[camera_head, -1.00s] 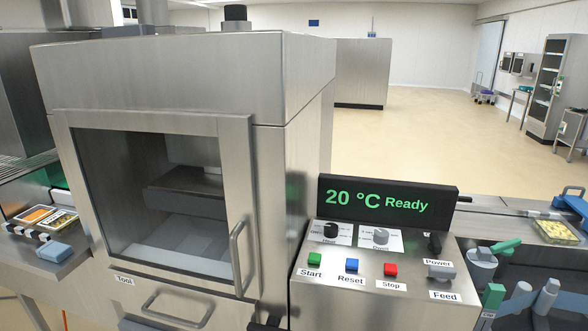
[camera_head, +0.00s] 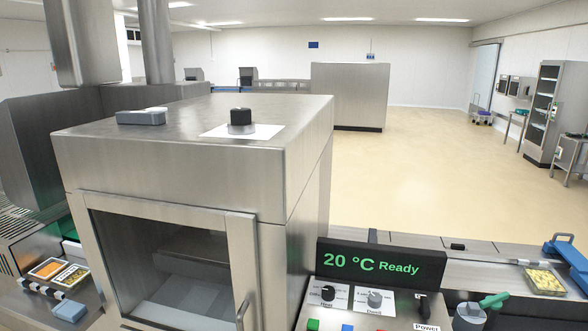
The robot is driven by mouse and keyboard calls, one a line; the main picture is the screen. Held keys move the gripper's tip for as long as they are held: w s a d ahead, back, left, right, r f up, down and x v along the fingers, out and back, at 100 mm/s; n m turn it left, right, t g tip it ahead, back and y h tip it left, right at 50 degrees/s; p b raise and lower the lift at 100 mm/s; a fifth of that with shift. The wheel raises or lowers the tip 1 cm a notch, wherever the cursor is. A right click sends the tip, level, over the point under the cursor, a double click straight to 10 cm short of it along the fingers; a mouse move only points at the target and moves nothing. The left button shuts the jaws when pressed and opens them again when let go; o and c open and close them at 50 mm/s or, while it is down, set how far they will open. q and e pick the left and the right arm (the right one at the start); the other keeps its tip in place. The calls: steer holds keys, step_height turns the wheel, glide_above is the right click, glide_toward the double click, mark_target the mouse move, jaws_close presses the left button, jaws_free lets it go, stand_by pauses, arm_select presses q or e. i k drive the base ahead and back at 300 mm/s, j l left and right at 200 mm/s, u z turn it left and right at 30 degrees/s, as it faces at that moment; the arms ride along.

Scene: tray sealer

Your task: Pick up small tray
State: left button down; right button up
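No object is labelled as the small tray, so I cannot tell which one it is. A shallow clear tray with yellow pieces (camera_head: 545,281) lies on the steel conveyor surface at the far right. At the far left, a tray with orange contents (camera_head: 46,268) and a tray with yellowish contents (camera_head: 70,278) lie side by side on the steel infeed. Neither of my grippers shows in this view.
The steel sealer (camera_head: 190,150) with its closed window door fills the left middle. Its display (camera_head: 380,263) reads 20 °C Ready. A blue object (camera_head: 568,258) stands beside the right tray, a green handle (camera_head: 494,300) nearer. Open floor (camera_head: 440,180) lies behind.

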mark_target(36, 278)
steer(key=u, duration=1.5)
steer(key=i+j+z, duration=0.1)
steer(key=z, duration=0.3)
steer(key=j+z, duration=0.1)
steer(key=z, duration=0.25)
steer(key=i+j+z, duration=0.1)
steer(key=z, duration=0.3)
steer(key=i+j+z, duration=0.1)
steer(key=j+z, duration=0.15)
steer(key=j, duration=0.3)
steer(key=j+z, duration=0.25)
steer(key=j, duration=0.9)
steer(key=i+j+z, duration=0.15)
steer(key=j, duration=0.45)
